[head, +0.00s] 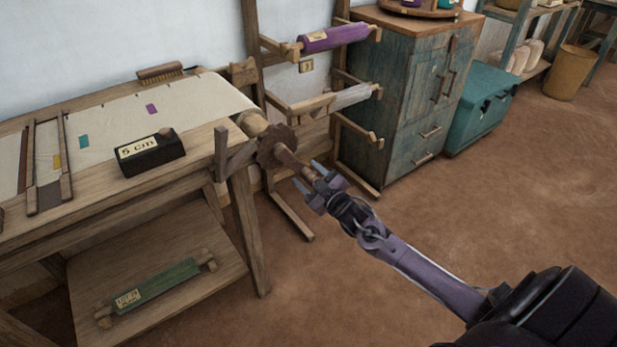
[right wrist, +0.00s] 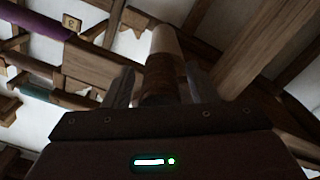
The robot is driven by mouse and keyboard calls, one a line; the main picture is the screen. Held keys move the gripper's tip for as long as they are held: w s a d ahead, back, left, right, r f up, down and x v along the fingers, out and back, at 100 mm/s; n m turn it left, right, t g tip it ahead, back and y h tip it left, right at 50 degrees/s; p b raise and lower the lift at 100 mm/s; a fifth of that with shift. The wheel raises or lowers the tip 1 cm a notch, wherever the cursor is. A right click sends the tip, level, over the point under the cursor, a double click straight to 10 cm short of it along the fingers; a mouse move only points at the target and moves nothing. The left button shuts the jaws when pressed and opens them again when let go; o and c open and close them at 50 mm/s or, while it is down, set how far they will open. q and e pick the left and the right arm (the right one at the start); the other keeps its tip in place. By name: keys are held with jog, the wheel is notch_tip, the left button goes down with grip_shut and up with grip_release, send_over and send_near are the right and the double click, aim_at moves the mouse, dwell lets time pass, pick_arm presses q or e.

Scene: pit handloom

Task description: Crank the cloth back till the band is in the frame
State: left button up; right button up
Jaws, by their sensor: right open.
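The off-white cloth (head: 110,117) lies along the loom top and runs over the cloth roller (head: 252,122) at its right end. Small teal, purple and orange patches show on it. The wooden frame (head: 66,165) lies across the cloth at the left, with an orange patch between its bars. A toothed wheel (head: 274,147) and a wooden crank handle (head: 289,160) stick out from the roller. My right gripper (head: 310,177) is open, its fingers on either side of the handle's end. In the right wrist view the handle (right wrist: 162,78) stands between the fingers; contact is unclear. My left gripper is out of view.
A black "5 cm" block (head: 150,155) sits on the loom's near edge and a brush (head: 160,73) at its back. A green roll (head: 157,285) lies on the lower shelf. A rack with a purple roll (head: 335,36) and a blue cabinet (head: 405,95) stand behind.

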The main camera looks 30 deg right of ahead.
jog(key=shift+w, duration=0.15)
jog(key=shift+c, duration=0.4)
grip_shut()
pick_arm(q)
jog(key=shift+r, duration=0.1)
pick_arm(e)
jog(key=shift+a, duration=0.1)
